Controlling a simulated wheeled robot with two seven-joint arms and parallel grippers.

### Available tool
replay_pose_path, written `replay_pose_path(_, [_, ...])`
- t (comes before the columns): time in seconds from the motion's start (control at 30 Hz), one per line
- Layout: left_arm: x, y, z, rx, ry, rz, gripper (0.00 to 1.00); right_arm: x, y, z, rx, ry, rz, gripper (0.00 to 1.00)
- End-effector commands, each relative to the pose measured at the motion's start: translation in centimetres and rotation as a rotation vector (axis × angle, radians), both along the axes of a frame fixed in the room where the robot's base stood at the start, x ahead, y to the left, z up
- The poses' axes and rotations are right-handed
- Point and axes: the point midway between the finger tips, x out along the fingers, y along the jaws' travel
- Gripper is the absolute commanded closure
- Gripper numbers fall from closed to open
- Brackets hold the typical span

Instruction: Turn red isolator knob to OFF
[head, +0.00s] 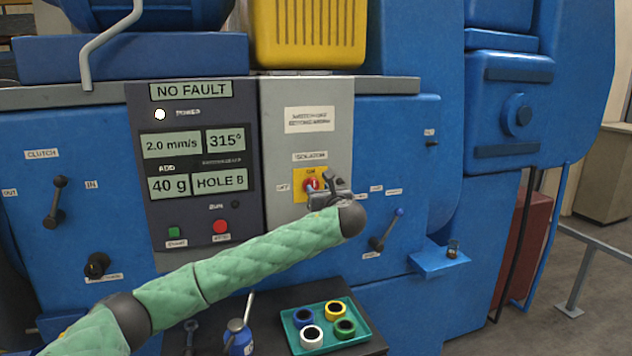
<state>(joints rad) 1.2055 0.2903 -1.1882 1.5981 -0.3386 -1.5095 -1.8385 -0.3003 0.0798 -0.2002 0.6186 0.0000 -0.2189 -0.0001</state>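The red isolator knob (312,185) sits on a yellow plate (298,187) on the grey panel, below a label that reads ISOLATOR. A small label to the left of the plate seems to read OFF. My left arm, in a green quilted sleeve, reaches in from the lower left. My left gripper (322,193) is right at the knob and covers its lower right part. The fingers are small and partly hidden, so I cannot tell whether they grip the knob or are only beside it. My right gripper is not in view.
A dark display panel (194,165) reads NO FAULT, with the green and red (220,226) buttons below. A lever (386,230) with a blue tip is right of my gripper. A green tray (326,344) with coloured rings is below. A blue shelf (440,262) juts out at right.

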Motion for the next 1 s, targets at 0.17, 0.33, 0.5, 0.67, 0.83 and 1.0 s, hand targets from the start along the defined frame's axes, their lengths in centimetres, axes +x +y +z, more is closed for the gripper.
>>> replay_pose_path(0.17, [2.2, 0.7, 0.4, 0.000, 0.001, 0.001, 0.62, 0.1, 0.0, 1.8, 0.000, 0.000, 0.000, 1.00])
replay_pose_path(0.33, [3.3, 1.1, 0.1, 0.001, 0.001, 0.000, 0.62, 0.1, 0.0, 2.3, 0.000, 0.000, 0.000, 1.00])
replay_pose_path(0.5, [3.6, 1.2, 0.0, 0.000, 0.000, -0.001, 0.62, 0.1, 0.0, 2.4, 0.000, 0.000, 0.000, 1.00])
replay_pose_path(0.67, [3.6, 1.2, 0.0, -0.001, 0.000, -0.001, 0.62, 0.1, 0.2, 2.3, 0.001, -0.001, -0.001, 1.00])
replay_pose_path(0.83, [3.6, 1.2, 0.0, -0.001, 0.000, -0.001, 0.93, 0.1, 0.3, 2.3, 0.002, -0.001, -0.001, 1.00])
replay_pose_path(1.0, [3.6, 1.2, 0.0, -0.002, 0.000, -0.001, 1.00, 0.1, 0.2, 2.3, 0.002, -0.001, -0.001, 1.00])
